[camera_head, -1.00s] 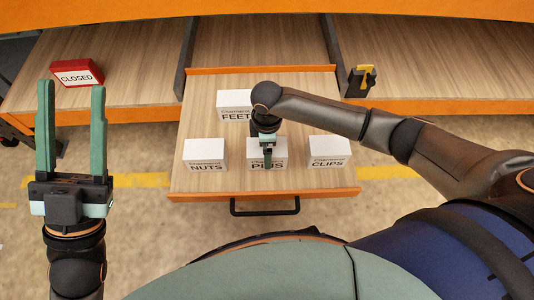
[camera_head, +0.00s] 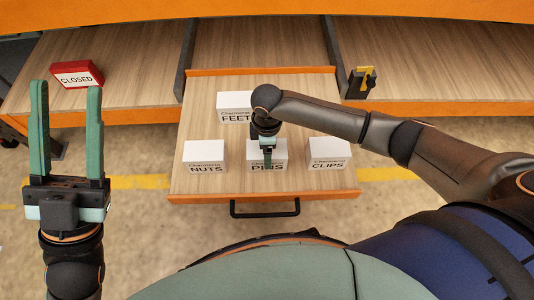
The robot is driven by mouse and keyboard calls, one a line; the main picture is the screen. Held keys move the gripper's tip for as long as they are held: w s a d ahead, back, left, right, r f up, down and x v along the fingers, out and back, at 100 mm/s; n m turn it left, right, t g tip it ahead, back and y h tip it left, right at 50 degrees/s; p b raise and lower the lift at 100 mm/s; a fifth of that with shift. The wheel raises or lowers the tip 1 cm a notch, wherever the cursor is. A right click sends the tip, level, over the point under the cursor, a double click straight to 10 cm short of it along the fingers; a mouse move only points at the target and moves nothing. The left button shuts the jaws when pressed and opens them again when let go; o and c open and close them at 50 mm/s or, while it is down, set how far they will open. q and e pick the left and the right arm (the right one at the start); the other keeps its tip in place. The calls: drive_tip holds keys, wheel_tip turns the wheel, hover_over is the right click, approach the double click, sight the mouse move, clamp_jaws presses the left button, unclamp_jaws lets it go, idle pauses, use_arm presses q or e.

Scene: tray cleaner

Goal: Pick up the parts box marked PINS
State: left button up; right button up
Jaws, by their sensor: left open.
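The white PINS box (camera_head: 253,159) stands on the pulled-out wooden drawer (camera_head: 230,187), in the front row between the NUTS box and the CLIPS box. My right gripper (camera_head: 267,158) points down at the PINS box and covers part of its top and label. I cannot tell whether its fingers touch the box or grip it. My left gripper (camera_head: 66,132) is open and empty, fingers up, at the left, away from the drawer.
The white NUTS box (camera_head: 204,155) is left of PINS, the CLIPS box (camera_head: 330,153) right of it, and the FEET box (camera_head: 233,106) behind. A red CLOSED sign (camera_head: 76,75) and a black-and-yellow item (camera_head: 361,82) stand on the shelf. The drawer has a black handle (camera_head: 265,212).

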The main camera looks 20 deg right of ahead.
drive_tip(key=c, duration=0.4)
drive_tip(key=shift+r, duration=0.15)
